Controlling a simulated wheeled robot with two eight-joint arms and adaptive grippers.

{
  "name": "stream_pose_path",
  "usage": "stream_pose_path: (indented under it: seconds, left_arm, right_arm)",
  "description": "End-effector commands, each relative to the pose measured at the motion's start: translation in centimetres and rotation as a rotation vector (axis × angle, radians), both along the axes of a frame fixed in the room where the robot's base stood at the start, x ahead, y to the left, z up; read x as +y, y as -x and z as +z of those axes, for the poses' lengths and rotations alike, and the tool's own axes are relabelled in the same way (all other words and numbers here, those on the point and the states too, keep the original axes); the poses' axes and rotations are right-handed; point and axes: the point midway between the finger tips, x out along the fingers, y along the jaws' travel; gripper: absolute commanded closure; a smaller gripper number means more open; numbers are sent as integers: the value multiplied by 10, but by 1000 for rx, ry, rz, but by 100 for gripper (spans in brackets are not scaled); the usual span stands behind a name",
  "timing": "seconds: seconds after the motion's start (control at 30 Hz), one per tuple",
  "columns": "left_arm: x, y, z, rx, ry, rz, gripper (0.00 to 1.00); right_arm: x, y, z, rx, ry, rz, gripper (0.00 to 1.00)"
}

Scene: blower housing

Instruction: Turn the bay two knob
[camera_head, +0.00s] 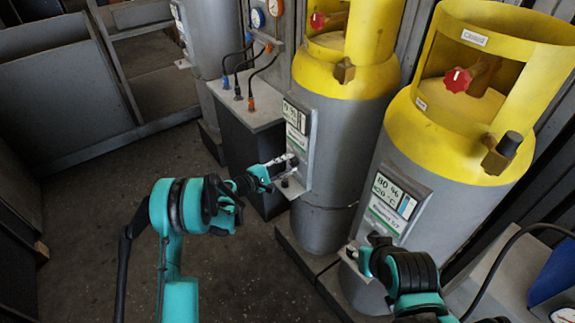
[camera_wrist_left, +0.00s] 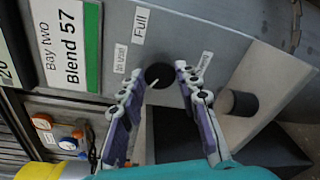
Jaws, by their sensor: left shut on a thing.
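The bay two knob (camera_wrist_left: 158,75) is a round black knob with a pale pointer line, on a grey panel (camera_wrist_left: 190,28) in the left wrist view. Labels reading "In use", "Full" and one partly hidden by a finger surround it. My left gripper (camera_wrist_left: 156,80) is shut on the knob, one finger on each side. In the head view my left gripper (camera_head: 281,168) is at the lower part of the middle cylinder's panel (camera_head: 297,128), and the knob is hidden there. My right gripper (camera_head: 356,253) is near the right cylinder's panel foot; its fingers are too small to read.
Yellow-collared grey cylinders, a middle one (camera_head: 335,150) and a right one (camera_head: 455,185), stand close together, with red valve knobs on top. A dark cabinet (camera_head: 245,130) with cables stands behind. Open floor (camera_head: 110,220) lies at left. A dark stub (camera_wrist_left: 238,103) sits right of the knob.

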Motion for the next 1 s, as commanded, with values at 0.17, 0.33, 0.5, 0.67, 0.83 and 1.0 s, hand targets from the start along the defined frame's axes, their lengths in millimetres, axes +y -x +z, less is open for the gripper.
stream_pose_path:
  seconds: [0.17, 0.33, 0.5, 0.67, 0.83, 1.0]
  left_arm:
    - [0, 0, 0, 1, 0, 0, 96]
    - [0, 0, 0, 1, 0, 0, 54]
    - [0, 0, 0, 0, 0, 0, 46]
    - [1, 0, 0, 0, 0, 0, 46]
    - [13, 9, 1, -1, 0, 4, 46]
    - [41, 32, 5, -1, 0, 4, 46]
  right_arm:
    - [0, 0, 0, 0, 0, 0, 60]
    - [0, 0, 0, 0, 0, 0, 60]
    - [0, 0, 0, 0, 0, 0, 60]
    - [0, 0, 0, 0, 0, 0, 60]
    - [0, 0, 0, 0, 0, 0, 60]
    - [0, 0, 0, 0, 0, 0, 60]
